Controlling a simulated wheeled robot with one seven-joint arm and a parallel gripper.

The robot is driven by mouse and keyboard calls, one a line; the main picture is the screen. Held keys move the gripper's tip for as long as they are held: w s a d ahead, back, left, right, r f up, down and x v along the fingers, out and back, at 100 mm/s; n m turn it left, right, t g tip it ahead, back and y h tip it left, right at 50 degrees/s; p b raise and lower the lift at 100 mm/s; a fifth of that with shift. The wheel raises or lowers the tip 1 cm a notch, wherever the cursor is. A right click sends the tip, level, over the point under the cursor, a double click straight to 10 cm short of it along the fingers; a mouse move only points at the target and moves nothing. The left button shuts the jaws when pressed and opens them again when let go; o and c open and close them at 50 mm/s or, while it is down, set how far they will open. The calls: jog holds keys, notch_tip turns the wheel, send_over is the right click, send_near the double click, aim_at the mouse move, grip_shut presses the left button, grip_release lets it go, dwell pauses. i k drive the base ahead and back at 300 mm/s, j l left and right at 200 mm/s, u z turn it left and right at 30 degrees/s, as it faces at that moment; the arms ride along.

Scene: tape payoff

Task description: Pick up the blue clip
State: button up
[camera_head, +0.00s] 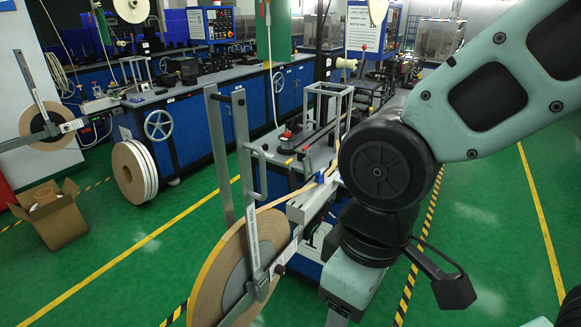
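A small blue piece (320,177), which looks like the blue clip, sits at the tape path on the front machine, above the pale rail. It is small, and its exact shape cannot be made out. The tan tape runs from the large reel (222,270) up to this spot. My arm comes in from the upper right and bends down just right of the clip. My gripper (338,318) is at the bottom edge, below the clip and apart from it. Its fingertips are cut off or hidden, so its opening does not show.
An upright grey metal frame (246,165) stands over the reel. A wire-like stand (330,105) rises behind the clip. Blue cabinets (190,130) line the back. A cardboard box (50,217) is at far left. Green floor (500,240) is open at right.

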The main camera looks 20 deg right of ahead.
aim_at(318, 179)
jog(key=i+l, duration=0.15)
jog(key=l, duration=0.25)
jog(key=i+l+u, duration=0.15)
jog(key=l, duration=0.2)
jog(key=i+l, duration=0.15)
jog(key=l, duration=0.25)
jog(key=u, duration=0.05)
